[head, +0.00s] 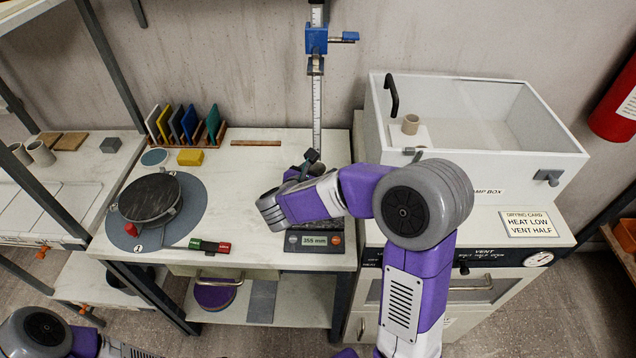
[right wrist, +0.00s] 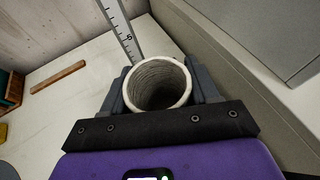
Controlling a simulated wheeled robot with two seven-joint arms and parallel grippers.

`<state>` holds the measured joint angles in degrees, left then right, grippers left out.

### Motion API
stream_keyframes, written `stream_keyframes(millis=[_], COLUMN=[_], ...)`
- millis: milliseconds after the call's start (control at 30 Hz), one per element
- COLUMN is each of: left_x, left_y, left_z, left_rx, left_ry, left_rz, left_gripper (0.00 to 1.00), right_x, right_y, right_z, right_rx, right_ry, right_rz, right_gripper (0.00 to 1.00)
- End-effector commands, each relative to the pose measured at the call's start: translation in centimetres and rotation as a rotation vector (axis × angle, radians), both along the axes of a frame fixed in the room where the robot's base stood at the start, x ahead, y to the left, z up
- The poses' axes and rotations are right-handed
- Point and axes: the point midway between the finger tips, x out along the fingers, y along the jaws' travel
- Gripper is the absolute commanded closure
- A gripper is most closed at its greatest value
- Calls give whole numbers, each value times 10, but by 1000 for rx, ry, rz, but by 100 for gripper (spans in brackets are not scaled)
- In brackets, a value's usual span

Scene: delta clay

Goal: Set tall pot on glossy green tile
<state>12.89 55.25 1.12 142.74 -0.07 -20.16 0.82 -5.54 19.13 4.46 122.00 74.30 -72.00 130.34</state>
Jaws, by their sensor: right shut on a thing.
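My right gripper (head: 308,162) is over the right part of the worktable, by the upright measuring scale. In the right wrist view it is shut on a pale, round, open-topped pot (right wrist: 158,64), with a dark finger on either side of it. The pot's mouth faces the camera; its lower part is hidden, so I cannot tell whether its base touches anything. My arm hides the pot in the head view. A green tile (head: 213,122) stands on edge at the right end of a rack of coloured tiles. I cannot tell whether it is glossy. My left gripper is out of view.
A measuring scale (head: 316,105) rises behind my right gripper, above a base reading 355 mm. A turntable (head: 150,197) is at left. The table's middle is mostly clear.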

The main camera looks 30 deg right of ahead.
Motion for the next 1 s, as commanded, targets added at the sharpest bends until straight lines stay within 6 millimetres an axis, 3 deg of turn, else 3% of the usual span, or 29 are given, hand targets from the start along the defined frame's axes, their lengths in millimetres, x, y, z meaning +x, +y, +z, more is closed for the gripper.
stream_keyframes(millis=[233, 567, 600, 733, 767, 1000], left_x=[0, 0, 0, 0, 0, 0], left_y=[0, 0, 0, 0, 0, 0], left_z=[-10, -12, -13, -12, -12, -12], left_rx=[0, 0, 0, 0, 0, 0], left_ry=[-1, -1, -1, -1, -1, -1], left_rz=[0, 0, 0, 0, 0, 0], left_gripper=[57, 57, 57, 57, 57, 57], right_x=[0, 0, 0, 0, 0, 0], right_y=[0, 0, 0, 0, 0, 0], right_z=[-34, -35, -36, -35, -35, -35], right_rx=[-1, 0, 0, 0, 0, 0], right_ry=[4, 0, 1, 1, 1, 1], right_rz=[2, 1, 1, 1, 1, 0], right_gripper=[72, 72, 39, 19, 15, 15])
